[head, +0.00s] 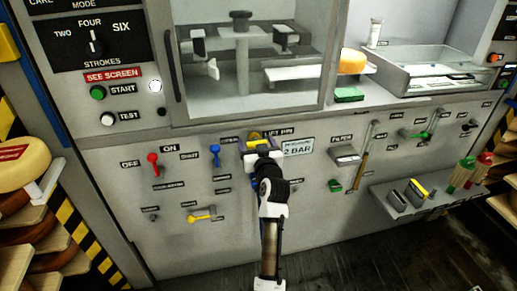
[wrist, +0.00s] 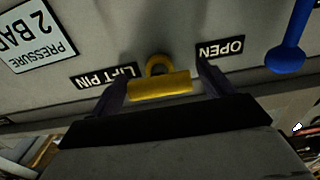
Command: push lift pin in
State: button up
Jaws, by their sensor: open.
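The lift pin (wrist: 160,89) is yellow, with a thick bar and a loop behind it at the panel. In the wrist view it sits beside the upside-down LIFT PIN label (wrist: 104,77) and the OPEN label (wrist: 220,48). My gripper (wrist: 163,86) is open, with one dark finger on each side of the yellow bar. The bar lies between the fingers, and no clear grip shows. In the head view my gripper (head: 260,145) is at the panel below the LIFT PIN label, and a little yellow of the pin (head: 254,134) shows above it.
A blue lever (wrist: 288,52) stands close to the right finger in the wrist view. A 2 BAR pressure plate (head: 298,148) is right of my gripper. A red lever (head: 153,160) is further left, and a grey shelf (head: 395,204) juts out at right.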

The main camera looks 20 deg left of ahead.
jog(key=b+v, duration=0.2)
jog(key=v, duration=1.1)
jog(key=shift+s+d+b, duration=0.25)
jog(key=shift+b, duration=0.1)
